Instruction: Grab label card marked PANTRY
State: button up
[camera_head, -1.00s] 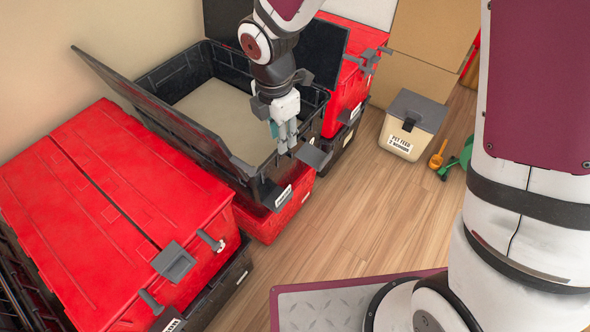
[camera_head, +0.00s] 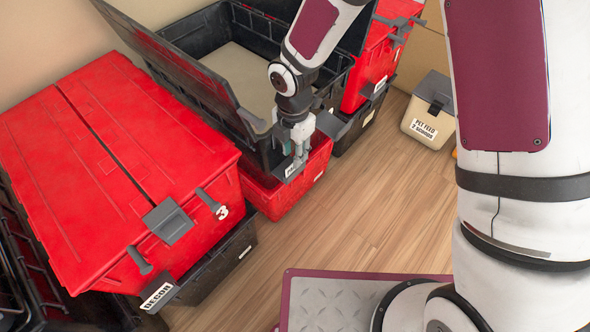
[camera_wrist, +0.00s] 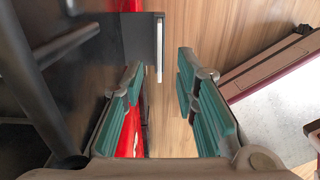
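The label card (camera_head: 294,169) is a small white card on the front of the open black tote (camera_head: 213,77). Only its first letters, seemingly "PA", show past my gripper (camera_head: 291,150). In the wrist view, a thin white edge, seemingly the card (camera_wrist: 160,48), stands nearly edge-on against a dark plate. My gripper, with teal finger pads, is open and empty in the wrist view (camera_wrist: 158,95). The white edge lies between the lines of the two fingers, just ahead of the tips, with no clear contact visible.
The black tote's raised lid (camera_head: 178,62) leans left of my arm. A red tote (camera_head: 268,196) sits beneath it. A closed red tote (camera_head: 105,165) stands left, above a DECOR card (camera_head: 157,297). A PET FEED bin (camera_head: 430,112) stands right. Wooden floor (camera_head: 340,215) is open in front.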

jog(key=shift+w+d+f+b, duration=0.1)
jog(key=shift+f+b, duration=0.7)
jog(key=shift+f, duration=0.55)
jog(key=shift+w+f+b, duration=0.1)
jog(key=shift+f+b, duration=0.65)
jog(key=shift+f, duration=0.6)
grip_shut()
